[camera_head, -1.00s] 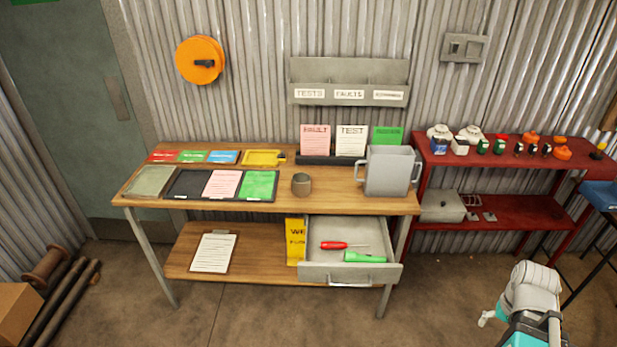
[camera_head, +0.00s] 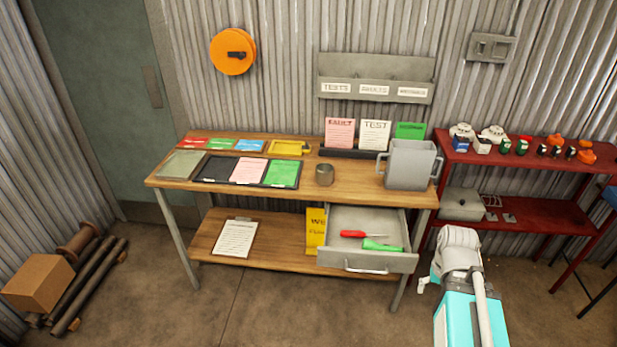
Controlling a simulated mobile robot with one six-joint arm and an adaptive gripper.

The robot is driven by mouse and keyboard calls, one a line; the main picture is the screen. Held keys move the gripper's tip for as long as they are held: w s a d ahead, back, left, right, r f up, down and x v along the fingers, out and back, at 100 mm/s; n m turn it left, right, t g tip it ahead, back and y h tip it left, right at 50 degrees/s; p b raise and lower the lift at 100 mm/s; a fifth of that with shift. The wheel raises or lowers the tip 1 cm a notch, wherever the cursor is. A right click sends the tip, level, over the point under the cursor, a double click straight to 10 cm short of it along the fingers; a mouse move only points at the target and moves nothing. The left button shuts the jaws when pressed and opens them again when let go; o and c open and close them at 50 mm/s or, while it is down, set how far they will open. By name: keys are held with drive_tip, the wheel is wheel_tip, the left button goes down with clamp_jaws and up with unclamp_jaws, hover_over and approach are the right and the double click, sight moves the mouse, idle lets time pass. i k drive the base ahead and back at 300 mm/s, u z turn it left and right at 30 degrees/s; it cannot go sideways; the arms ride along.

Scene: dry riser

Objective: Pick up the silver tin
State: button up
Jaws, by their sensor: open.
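The silver tin (camera_head: 324,175) is a small grey metal cylinder standing upright on the wooden top of the workbench (camera_head: 345,192). It stands right of the green sheet (camera_head: 284,174) and left of a large grey two-handled container (camera_head: 410,166), apart from both. My folded white and teal arm is at the lower right, in front of the bench and well away from the tin. I cannot make out my gripper's fingers in this view.
An open drawer (camera_head: 366,266) with a red screwdriver (camera_head: 366,234) and a green torch (camera_head: 381,245) juts from the bench front. A red shelf (camera_head: 520,203) stands right. A cardboard box (camera_head: 38,283) and pipes (camera_head: 92,292) lie left. The floor before the bench is clear.

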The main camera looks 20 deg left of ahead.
sight(324, 171)
drive_tip(key=u, duration=0.75)
drive_tip(key=k, duration=0.65)
drive_tip(key=u, duration=0.35)
drive_tip(key=i, duration=0.65)
drive_tip(key=u, duration=0.6)
drive_tip(key=i, duration=0.8)
drive_tip(key=z, duration=0.2)
